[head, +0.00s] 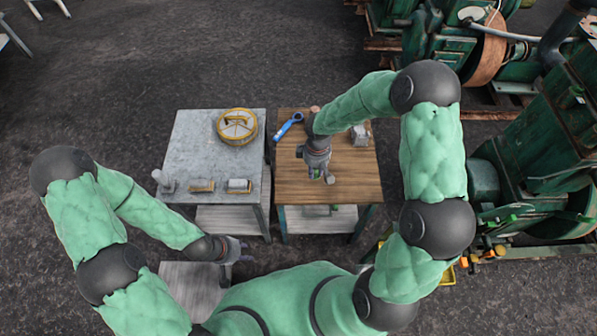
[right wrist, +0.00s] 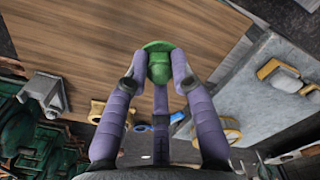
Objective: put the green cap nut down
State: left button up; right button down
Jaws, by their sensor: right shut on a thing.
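The green cap nut (right wrist: 159,65) is between the fingertips of my right gripper (right wrist: 158,72), which is shut on it. In the head view my right gripper (head: 322,174) is over the front middle part of the wooden table (head: 350,188). The nut is mostly hidden there behind the fingers. I cannot tell whether the nut touches the tabletop. My left gripper (head: 240,252) is low at the left, in front of the grey table and away from the nut. Its fingers are too small to read.
A blue tool (head: 289,126) lies at the wooden table's back left, and a grey metal block (head: 360,134) at its back right. The grey table (head: 190,135) holds a round yellow-rimmed basket (head: 236,126) and several small parts. Green machinery (head: 545,130) stands at the right.

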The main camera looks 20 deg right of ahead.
jog(key=b, duration=0.3)
send_over(295, 178)
notch_tip(295, 178, down, 7)
jog(key=shift+s+d+r, duration=0.1)
jog(key=shift+s, duration=0.05)
jog(key=shift+w+f+b, duration=0.2)
jog(key=shift+f+b, duration=0.65)
jog(key=shift+f, duration=0.85)
jog(key=shift+f, duration=0.2)
jog(key=c, duration=1)
grip_release()
jog(key=shift+c, duration=0.2)
jog(key=shift+r, duration=0.1)
